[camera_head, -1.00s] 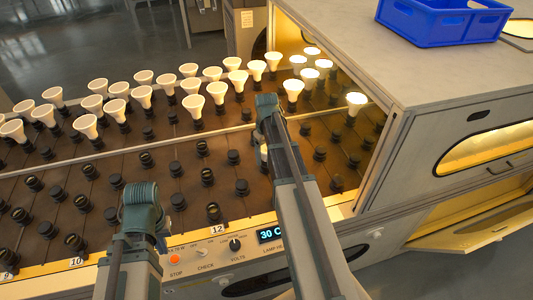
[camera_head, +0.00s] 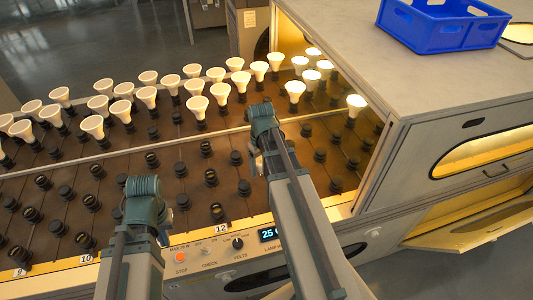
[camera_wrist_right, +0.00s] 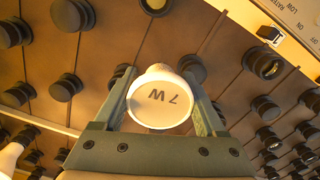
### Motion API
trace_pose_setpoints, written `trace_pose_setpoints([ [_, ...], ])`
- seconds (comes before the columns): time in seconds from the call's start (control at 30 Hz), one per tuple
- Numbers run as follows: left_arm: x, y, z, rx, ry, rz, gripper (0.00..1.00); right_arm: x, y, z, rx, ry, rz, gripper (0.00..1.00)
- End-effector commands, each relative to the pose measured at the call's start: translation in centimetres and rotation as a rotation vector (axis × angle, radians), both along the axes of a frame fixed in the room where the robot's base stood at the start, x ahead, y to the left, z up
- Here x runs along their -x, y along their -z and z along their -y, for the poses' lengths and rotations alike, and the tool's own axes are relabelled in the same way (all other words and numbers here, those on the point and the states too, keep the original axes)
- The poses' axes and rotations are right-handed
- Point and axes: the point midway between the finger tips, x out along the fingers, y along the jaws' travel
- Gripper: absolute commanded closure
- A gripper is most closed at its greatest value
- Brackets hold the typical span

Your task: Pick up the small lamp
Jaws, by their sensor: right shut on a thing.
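The small lamp is a white bulb with a round pale face marked "7 W", seen upside down in the right wrist view (camera_wrist_right: 160,105). My right gripper (camera_wrist_right: 162,98) is shut on it, one finger on each side of its rim. In the head view my right gripper (camera_head: 257,160) is over the socket bed, mostly hidden by its own arm. My left gripper (camera_head: 142,212) is over the front of the bed at left; its fingers are hidden.
Several lit white bulbs (camera_head: 197,104) stand in rows at the back of the brown socket bed (camera_head: 180,160). Black sockets in front are empty. The oven housing (camera_head: 440,90) stands at right with a blue crate (camera_head: 440,25) on top. A control panel with display (camera_head: 268,233) runs along the front.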

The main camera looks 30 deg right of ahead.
Motion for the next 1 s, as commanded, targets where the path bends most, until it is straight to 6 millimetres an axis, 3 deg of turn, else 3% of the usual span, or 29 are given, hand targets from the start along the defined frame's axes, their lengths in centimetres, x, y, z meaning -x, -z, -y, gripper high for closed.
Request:
trace_pose_setpoints([
  [0.03, 0.0, -0.2, 0.0, 0.000, 0.000, 0.000, 1.00, 1.4, -0.2, -1.1, 0.000, -0.004, 0.000, 0.83],
  [0.1, 0.0, -0.4, 0.0, 0.000, 0.000, 0.000, 1.00, 2.4, -0.4, -2.0, 0.000, -0.002, 0.000, 0.83],
  [0.4, 0.0, -0.7, 0.0, 0.000, 0.000, 0.000, 1.00, 5.0, -0.7, -4.8, 0.000, -0.002, 0.000, 0.83],
  [1.0, 0.0, -0.7, 0.0, 0.000, 0.000, 0.000, 1.00, 5.4, -0.7, -5.2, 0.000, 0.000, 0.000, 0.83],
])
